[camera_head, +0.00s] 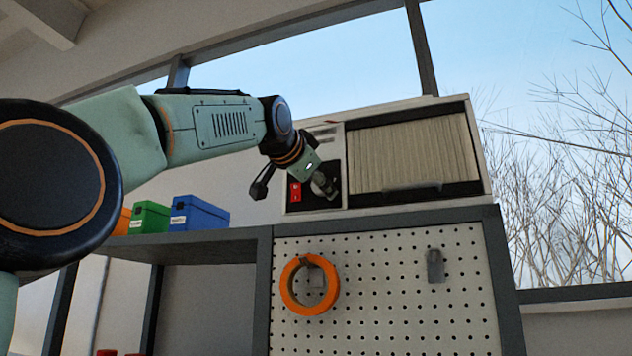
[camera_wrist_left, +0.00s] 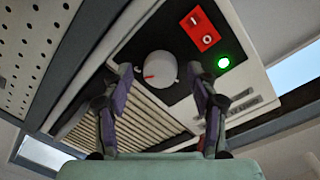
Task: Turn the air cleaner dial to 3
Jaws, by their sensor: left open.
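The air cleaner (camera_head: 412,153) stands on top of the shelf unit, with a ribbed filter front and a black control panel at its left. In the left wrist view, the air cleaner's round white dial (camera_wrist_left: 161,66) shows a red pointer mark aimed toward the picture's left. No numbers around it can be read. My left gripper (camera_head: 324,184) is at the control panel and open. In the wrist view its two fingers lie either side of the dial, with gaps visible; contact cannot be told. The gripper mostly hides the dial in the head view. My right gripper is not in view.
A red rocker switch (camera_wrist_left: 200,28) and a lit green lamp (camera_wrist_left: 223,63) are close to the dial. A pegboard (camera_head: 390,295) below holds an orange tape roll (camera_head: 290,301) and a grey padlock-shaped item (camera_head: 435,267). Green (camera_head: 150,217) and blue (camera_head: 199,214) bins stand left.

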